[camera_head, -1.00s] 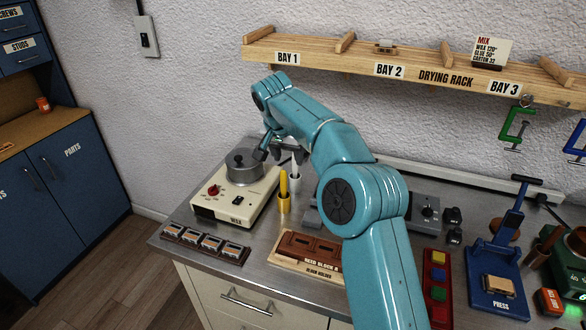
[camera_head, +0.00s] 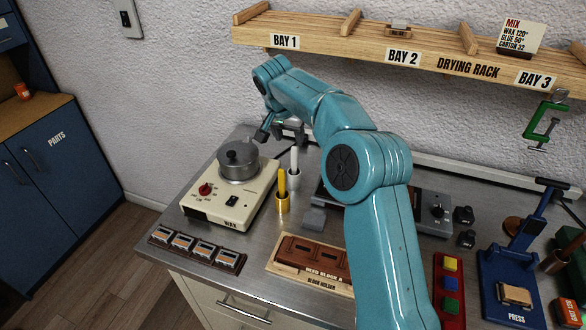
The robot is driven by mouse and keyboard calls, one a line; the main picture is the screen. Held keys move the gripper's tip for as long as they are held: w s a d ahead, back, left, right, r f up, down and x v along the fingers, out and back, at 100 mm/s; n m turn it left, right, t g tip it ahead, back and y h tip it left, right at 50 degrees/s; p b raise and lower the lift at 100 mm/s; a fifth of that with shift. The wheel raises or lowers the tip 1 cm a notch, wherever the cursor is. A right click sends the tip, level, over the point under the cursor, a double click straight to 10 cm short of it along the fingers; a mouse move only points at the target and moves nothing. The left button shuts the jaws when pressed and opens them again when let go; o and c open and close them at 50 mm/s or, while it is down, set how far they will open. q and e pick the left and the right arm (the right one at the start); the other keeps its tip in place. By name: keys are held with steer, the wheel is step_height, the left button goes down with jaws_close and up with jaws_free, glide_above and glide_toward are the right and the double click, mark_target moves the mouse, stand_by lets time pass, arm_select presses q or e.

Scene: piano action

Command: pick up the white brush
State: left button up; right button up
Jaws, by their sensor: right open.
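The white brush (camera_head: 294,160) stands upright in a pale holder (camera_head: 294,181) on the metal worktop, just right of the wax pot. A yellow brush (camera_head: 282,184) stands in a yellow holder (camera_head: 282,204) in front of it, slightly left. My right gripper (camera_head: 283,138) is open and empty. Its dark fingers are spread at about the height of the white brush's top, and appear just above and behind it. I cannot tell the exact depth gap. My left gripper is not in view.
The wax heater (camera_head: 225,205) with its lidded pot (camera_head: 238,166) stands left of the brushes. A wooden block holder (camera_head: 310,260) lies in front, and a grey block (camera_head: 314,219) to the right. The drying rack (camera_head: 440,52) overhangs behind. My right arm covers the worktop's middle.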

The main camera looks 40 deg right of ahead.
mark_target(293, 157)
steer(key=x, duration=0.6)
steer(key=shift+s+f+p, duration=0.15)
steer(key=shift+s+p, duration=0.05)
steer(key=shift+p, duration=0.2)
steer(key=shift+w+d+f, duration=0.1)
steer(key=shift+w+f, duration=0.05)
steer(key=shift+f, duration=0.45)
steer(key=p+x, duration=0.2)
steer(key=x, duration=0.2)
steer(key=shift+f, duration=0.3)
steer(key=shift+w+f, duration=0.1)
steer(key=shift+s+a+r, duration=0.2)
steer(key=shift+r, duration=0.05)
steer(key=shift+c, duration=0.9)
steer(key=c, duration=0.5)
steer(key=shift+d+f, duration=0.1)
jaws_close()
